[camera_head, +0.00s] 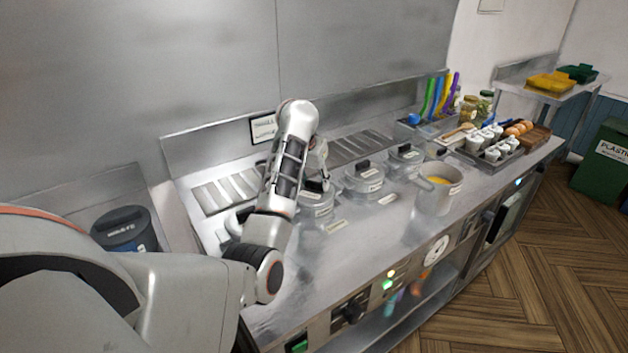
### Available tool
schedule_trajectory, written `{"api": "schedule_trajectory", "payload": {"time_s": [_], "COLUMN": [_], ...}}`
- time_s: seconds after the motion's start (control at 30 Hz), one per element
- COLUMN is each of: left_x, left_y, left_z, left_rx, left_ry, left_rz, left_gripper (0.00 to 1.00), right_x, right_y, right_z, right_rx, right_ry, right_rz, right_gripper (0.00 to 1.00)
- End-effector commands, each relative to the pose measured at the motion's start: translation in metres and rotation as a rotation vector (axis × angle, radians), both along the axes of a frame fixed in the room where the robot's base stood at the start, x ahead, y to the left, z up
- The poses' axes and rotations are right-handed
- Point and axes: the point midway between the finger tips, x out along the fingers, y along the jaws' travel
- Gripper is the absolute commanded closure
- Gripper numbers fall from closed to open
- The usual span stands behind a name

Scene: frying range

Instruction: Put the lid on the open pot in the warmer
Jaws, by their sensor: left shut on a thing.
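My left arm reaches over the counter, and its gripper (323,182) points down, partly hidden behind the forearm. It is shut on the dark knob of a steel lid (316,197). The lid is at the second pot place from the left in the warmer; I cannot tell whether it rests on a pot rim or is just above it. Two lidded pots stand to the right, a nearer one (363,181) and a farther one (405,160). Another round pot or lid (236,222) at the left is mostly hidden by my arm. My right gripper is out of view.
A steel jug-like pan (438,192) with yellow contents stands at the front right of the counter. Beyond it are a rack of white-topped containers (492,143) and upright coloured utensils (436,96). A dark bin (124,228) is at the left.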

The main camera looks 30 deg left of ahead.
Motion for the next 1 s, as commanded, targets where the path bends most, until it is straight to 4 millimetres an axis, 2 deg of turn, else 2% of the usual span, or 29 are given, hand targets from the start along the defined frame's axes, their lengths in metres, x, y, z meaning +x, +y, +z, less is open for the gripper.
{"api": "schedule_trajectory", "payload": {"time_s": [0.37,0.4,0.47,0.7,0.8,1.0], "left_x": [0.0001,0.0001,0.0002,0.0001,-0.0001,-0.0001], "left_y": [-0.0001,-0.0001,-0.0001,0.0,0.0,0.0], "left_z": [-0.0002,-0.0002,-0.0001,-0.0002,-0.0006,-0.0006], "left_rx": [-0.001,-0.001,-0.001,-0.001,0.0,0.0], "left_ry": [-0.001,-0.001,-0.001,0.0,0.0,0.0], "left_rz": [0.001,0.001,0.001,0.001,0.001,0.001], "left_gripper": [0.83,0.53,0.41,0.41,0.24,0.24], "right_x": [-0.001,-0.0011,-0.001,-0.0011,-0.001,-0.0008], "right_y": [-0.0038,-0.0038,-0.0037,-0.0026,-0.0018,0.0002], "right_z": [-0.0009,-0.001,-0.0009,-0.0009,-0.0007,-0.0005], "right_rx": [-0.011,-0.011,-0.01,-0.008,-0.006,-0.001], "right_ry": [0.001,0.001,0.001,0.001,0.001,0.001], "right_rz": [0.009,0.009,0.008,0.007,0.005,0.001], "right_gripper": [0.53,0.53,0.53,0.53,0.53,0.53]}}
